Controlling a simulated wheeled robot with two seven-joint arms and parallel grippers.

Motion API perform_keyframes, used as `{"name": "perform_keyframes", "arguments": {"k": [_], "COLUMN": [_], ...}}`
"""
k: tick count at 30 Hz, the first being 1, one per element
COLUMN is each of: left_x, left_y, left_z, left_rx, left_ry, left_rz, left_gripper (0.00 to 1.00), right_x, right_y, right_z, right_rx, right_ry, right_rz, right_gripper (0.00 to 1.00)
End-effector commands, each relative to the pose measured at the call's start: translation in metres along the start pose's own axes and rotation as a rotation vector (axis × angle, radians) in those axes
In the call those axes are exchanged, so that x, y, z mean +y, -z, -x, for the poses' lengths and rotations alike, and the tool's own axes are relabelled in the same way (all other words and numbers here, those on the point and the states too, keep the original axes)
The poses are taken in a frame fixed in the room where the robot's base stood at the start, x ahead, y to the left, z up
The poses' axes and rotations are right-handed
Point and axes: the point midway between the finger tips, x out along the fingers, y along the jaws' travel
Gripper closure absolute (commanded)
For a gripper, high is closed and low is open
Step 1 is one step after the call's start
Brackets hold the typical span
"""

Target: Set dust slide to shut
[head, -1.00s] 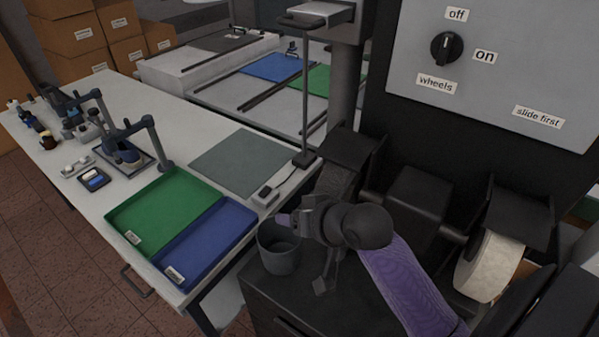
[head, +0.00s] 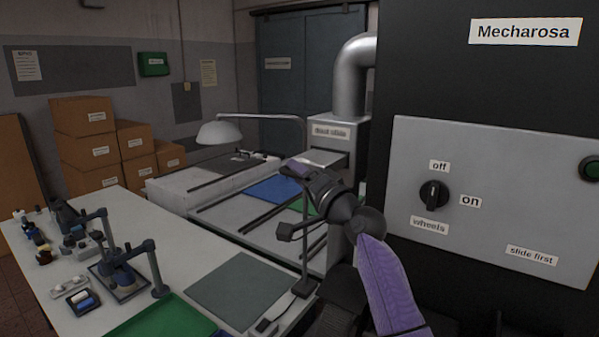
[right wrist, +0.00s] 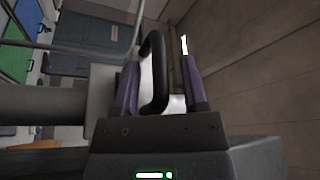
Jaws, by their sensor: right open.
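The dust slide is a pale plate (head: 326,157) sticking out of the front of its labelled metal housing (head: 331,133) under the silver duct, so it is drawn out at least partly. Its dark loop handle (right wrist: 153,72) shows in the right wrist view, standing between the two purple fingers. My right gripper (head: 294,169) is open at the slide's front end in the head view, with the fingers apart around the handle (right wrist: 160,88). In the head view the gripper hides the handle. My left gripper is not in view.
The grey control panel (head: 480,245) with a black wheels knob (head: 433,195) is to the right of my arm. A thin lamp post (head: 305,255) rises beside the gripper. The white workbench (head: 190,250) holds trays and tools at left.

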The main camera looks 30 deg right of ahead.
Motion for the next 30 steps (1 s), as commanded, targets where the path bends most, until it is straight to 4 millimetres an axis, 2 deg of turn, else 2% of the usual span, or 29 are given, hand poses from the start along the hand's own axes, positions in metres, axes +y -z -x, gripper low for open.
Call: {"name": "perform_keyframes", "arguments": {"k": [8, 16, 30], "left_x": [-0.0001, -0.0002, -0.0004], "left_y": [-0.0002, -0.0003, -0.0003], "left_z": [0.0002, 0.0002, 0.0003], "left_rx": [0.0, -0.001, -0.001], "left_ry": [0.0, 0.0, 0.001], "left_rz": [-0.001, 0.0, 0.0], "left_gripper": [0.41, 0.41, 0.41], "right_x": [0.0004, 0.0003, 0.0001], "right_y": [-0.0005, -0.0005, -0.0003], "right_z": [-0.0025, -0.0023, -0.0022], "right_rx": [-0.001, -0.001, 0.0], "right_ry": [-0.001, -0.001, 0.0], "right_rz": [0.0, 0.001, 0.002], "right_gripper": [0.44, 0.99, 1.0]}}
